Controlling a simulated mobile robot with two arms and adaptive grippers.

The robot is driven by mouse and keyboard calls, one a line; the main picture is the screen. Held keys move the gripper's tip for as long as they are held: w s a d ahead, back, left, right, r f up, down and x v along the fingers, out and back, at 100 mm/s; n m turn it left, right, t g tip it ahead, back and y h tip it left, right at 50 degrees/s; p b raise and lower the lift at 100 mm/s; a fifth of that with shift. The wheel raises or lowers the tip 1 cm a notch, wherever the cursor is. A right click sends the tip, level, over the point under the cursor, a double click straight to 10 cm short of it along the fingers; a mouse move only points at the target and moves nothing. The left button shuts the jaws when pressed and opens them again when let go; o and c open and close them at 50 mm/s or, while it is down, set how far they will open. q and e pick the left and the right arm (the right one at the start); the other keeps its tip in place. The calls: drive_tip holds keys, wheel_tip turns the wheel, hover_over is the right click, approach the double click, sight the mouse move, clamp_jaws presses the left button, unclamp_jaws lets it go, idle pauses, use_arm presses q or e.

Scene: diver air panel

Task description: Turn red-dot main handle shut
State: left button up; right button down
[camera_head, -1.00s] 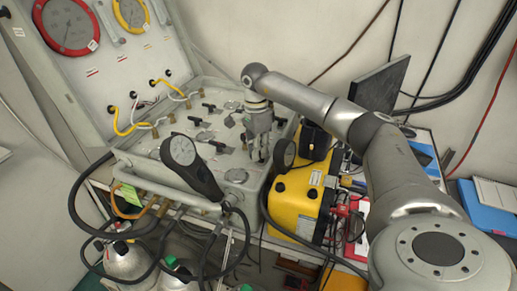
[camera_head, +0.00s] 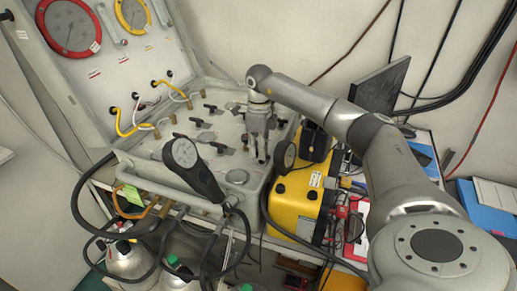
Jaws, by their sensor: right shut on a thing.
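The grey air panel (camera_head: 222,170) lies in an open case, with several black lever handles on its face. My right gripper (camera_head: 261,158) points down at the right part of the panel, its fingers close together. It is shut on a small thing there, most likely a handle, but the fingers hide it. No red dot can be made out at this size, so I cannot tell which lever is the red-dot main handle or how it is turned. Other levers, such as one black lever (camera_head: 198,122), stand free to the left. My left gripper is out of view.
Gas cylinders (camera_head: 128,258) and hoses crowd the front. A dark screen (camera_head: 380,85) stands behind my arm.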

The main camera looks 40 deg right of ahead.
drive_tip(key=shift+w+d+r+m, duration=0.1)
drive_tip(key=shift+w+r+m, duration=0.1)
drive_tip(key=shift+m, duration=0.3)
drive_tip(key=c, duration=1.8)
unclamp_jaws()
drive_tip(key=shift+o, duration=0.2)
drive_tip(key=shift+f, duration=0.1)
wheel_tip(320, 180, up, 12)
drive_tip(key=shift+d, duration=0.2)
